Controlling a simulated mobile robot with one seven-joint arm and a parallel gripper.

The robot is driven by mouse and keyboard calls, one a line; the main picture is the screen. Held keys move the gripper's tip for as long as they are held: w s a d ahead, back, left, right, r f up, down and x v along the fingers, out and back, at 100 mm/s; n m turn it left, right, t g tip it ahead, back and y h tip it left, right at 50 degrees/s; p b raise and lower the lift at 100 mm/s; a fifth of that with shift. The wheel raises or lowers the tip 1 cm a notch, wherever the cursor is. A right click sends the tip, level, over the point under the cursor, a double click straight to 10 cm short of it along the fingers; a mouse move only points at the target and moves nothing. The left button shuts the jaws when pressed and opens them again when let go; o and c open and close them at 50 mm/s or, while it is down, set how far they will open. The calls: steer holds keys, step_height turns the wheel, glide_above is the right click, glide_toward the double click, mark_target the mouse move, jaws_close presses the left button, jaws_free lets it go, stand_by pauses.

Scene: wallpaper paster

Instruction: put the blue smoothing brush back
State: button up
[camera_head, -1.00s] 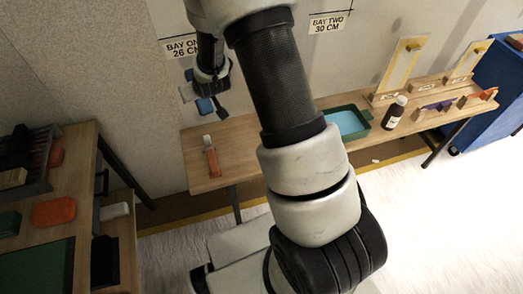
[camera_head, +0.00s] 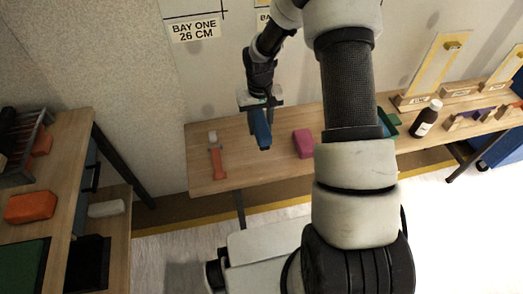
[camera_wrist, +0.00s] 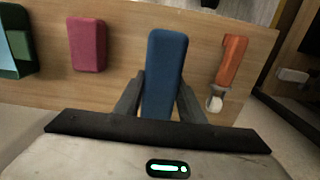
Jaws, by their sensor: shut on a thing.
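The blue smoothing brush (camera_head: 261,128) is a long block held in my gripper (camera_head: 260,104), hanging over the left part of the long wooden table (camera_head: 230,176). In the wrist view the blue brush (camera_wrist: 164,70) points away between the two fingers of my gripper (camera_wrist: 160,95), which are shut on it. I cannot tell exactly how high it is above the table. No marked place for the brush can be made out with certainty.
An orange-handled tool (camera_head: 217,162) lies left of the brush and a pink block (camera_head: 303,143) lies right. A green tray (camera_wrist: 15,45), a dark bottle (camera_head: 426,118) and wooden stands (camera_head: 412,102) are farther right. A side bench (camera_head: 75,160) stands left.

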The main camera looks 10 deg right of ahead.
step_height(320, 180, down, 10)
steer(key=shift+r+b, duration=0.15)
steer(key=shift+b, duration=1.05)
steer(key=o, duration=1.1)
steer(key=shift+c, duration=0.2)
